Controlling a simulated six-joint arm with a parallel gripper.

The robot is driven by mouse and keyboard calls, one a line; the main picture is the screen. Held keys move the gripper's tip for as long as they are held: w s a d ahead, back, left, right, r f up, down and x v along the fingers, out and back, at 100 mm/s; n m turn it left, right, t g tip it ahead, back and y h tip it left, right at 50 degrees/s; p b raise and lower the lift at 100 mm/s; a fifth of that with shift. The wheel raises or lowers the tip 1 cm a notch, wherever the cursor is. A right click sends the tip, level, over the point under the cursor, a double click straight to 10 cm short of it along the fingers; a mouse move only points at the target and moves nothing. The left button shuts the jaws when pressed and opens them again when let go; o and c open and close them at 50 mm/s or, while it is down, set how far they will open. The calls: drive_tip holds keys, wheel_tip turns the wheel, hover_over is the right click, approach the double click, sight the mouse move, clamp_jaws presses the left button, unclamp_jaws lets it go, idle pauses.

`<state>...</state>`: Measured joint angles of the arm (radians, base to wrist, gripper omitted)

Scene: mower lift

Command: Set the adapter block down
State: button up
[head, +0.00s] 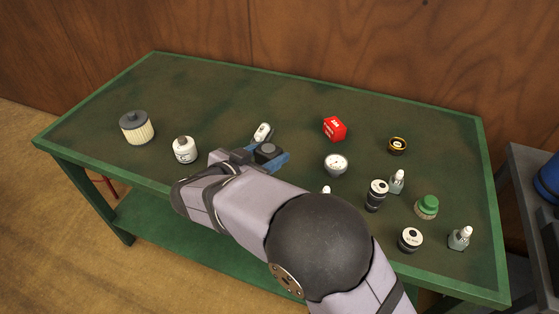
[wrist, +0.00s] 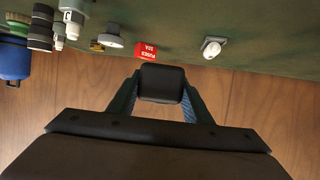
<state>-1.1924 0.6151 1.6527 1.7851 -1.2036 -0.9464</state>
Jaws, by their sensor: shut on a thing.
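The adapter block is a small dark block (head: 267,151) held at the end of my arm, over the left-middle part of the green table (head: 312,103). In the wrist view the block (wrist: 161,83) sits between the two blue-padded fingers. My gripper (head: 268,158) is shut on it; the gripper also shows in the wrist view (wrist: 162,92). The block appears to be above the tabletop, but the gap beneath it is hard to tell. The block's underside is hidden.
A small white item (head: 262,132) lies just behind the block. The back left is clear.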

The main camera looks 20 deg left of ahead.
drive_tip(key=w+d+r+m+h, duration=0.2)
drive_tip(key=w+d, duration=0.8)
drive_tip(key=d, duration=0.1)
drive_tip(key=n+y, duration=0.4)
drive_tip(key=y, duration=0.1)
hover_over(295, 163)
drive_tip(key=f, duration=0.2)
drive_tip(key=shift+t, duration=0.3)
drive_tip(key=shift+f+b, duration=0.95)
drive_tip(key=shift+f, duration=2.05)
drive_tip(key=shift+f, duration=1.85)
drive_tip(key=shift+f+b, duration=0.15)
drive_tip(key=shift+b, duration=0.15)
drive_tip(key=o, duration=1.2)
